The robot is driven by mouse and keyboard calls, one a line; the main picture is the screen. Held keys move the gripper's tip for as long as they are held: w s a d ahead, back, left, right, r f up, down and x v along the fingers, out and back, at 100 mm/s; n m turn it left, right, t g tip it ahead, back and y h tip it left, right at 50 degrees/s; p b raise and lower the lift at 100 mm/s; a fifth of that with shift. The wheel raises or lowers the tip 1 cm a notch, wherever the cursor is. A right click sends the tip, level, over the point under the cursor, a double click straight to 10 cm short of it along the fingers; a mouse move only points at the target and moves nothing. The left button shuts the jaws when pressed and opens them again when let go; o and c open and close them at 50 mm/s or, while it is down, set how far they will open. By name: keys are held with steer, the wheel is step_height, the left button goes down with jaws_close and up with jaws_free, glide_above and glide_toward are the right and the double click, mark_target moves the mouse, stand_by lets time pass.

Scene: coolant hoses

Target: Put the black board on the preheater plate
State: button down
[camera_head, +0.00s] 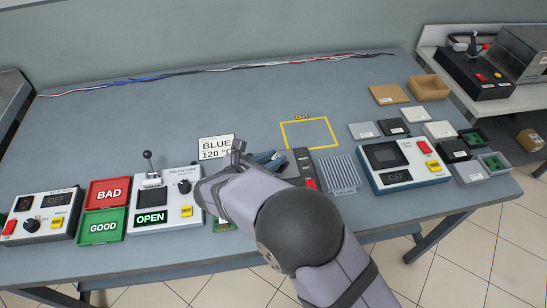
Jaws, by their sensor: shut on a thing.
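My arm reaches in from the lower right, and my gripper (239,150) is over the middle of the table, just in front of the "BLUE 120 °C" card. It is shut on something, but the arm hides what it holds. I cannot make out the black board with certainty. A dark device (302,160) with a red button stands right of my gripper, partly behind my arm; I cannot tell whether it is the preheater. A blue item (265,158) lies between it and the gripper, partly hidden. A green board piece (221,226) shows beneath my arm.
A device reading OPEN (165,205), the red BAD tray (108,193) and the green GOOD tray (101,226) are at left. A grey ribbed rack (338,174), a control box (403,165) and several small boxes are at right. The yellow OUT outline (309,146) is empty. The rear table is mostly clear.

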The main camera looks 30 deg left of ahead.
steer(key=shift+f, duration=0.1)
steer(key=c, duration=1.6)
jaws_free()
steer(key=shift+r, duration=0.2)
steer(key=b+v, duration=0.2)
steer(key=v, duration=1)
steer(key=shift+w+f, duration=0.1)
